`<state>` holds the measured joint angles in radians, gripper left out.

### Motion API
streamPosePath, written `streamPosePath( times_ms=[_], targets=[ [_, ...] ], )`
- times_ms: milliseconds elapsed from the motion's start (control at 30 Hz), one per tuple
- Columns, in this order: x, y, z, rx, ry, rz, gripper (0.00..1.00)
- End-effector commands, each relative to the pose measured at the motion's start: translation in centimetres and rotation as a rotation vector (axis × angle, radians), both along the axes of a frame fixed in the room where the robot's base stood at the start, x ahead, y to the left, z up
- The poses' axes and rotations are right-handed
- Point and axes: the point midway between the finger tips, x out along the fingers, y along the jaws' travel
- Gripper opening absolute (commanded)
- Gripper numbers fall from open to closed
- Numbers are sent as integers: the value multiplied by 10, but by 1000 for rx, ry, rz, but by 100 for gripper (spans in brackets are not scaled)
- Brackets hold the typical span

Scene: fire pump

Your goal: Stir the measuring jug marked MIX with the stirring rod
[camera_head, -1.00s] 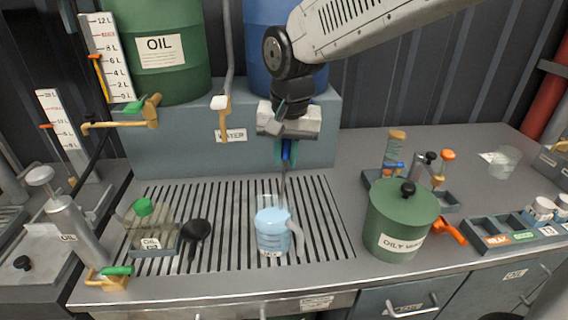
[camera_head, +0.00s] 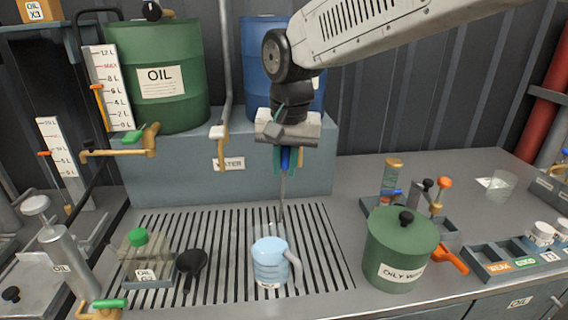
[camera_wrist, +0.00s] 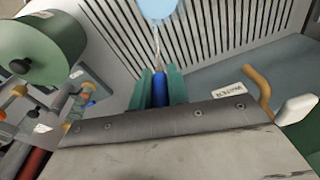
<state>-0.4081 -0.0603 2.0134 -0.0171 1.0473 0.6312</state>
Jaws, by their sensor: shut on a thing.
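The measuring jug (camera_head: 270,262) is light blue with a grey handle on its right. It stands on the slatted drain grate, and its label is too small to read surely now. My gripper (camera_head: 286,160) is above the jug and shut on the blue grip of the stirring rod (camera_head: 282,200). The rod hangs nearly upright, its thin shaft running down to the jug's mouth; its lower end is hidden. In the wrist view, the teal fingers hold the blue rod grip (camera_wrist: 160,90), and the shaft reaches toward the jug (camera_wrist: 157,8) at the top edge.
Left of the jug are a black funnel-like piece (camera_head: 191,263) and a small OIL can (camera_head: 140,255). A green OILY WASTE bin (camera_head: 400,250) stands to the right. The OIL drum (camera_head: 160,75) and WATER tap (camera_head: 218,131) are behind. The grate around the jug is mostly clear.

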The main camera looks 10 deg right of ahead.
Motion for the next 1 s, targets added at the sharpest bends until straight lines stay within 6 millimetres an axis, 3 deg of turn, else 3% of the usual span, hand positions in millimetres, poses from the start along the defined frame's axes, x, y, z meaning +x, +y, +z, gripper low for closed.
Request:
streamPosePath(
  times_ms=[500, 1000],
  targets=[
    [0, 0, 2, 1, -1, 0, 0],
    [0, 0, 47, 1, -2, 0, 0]
  ],
)
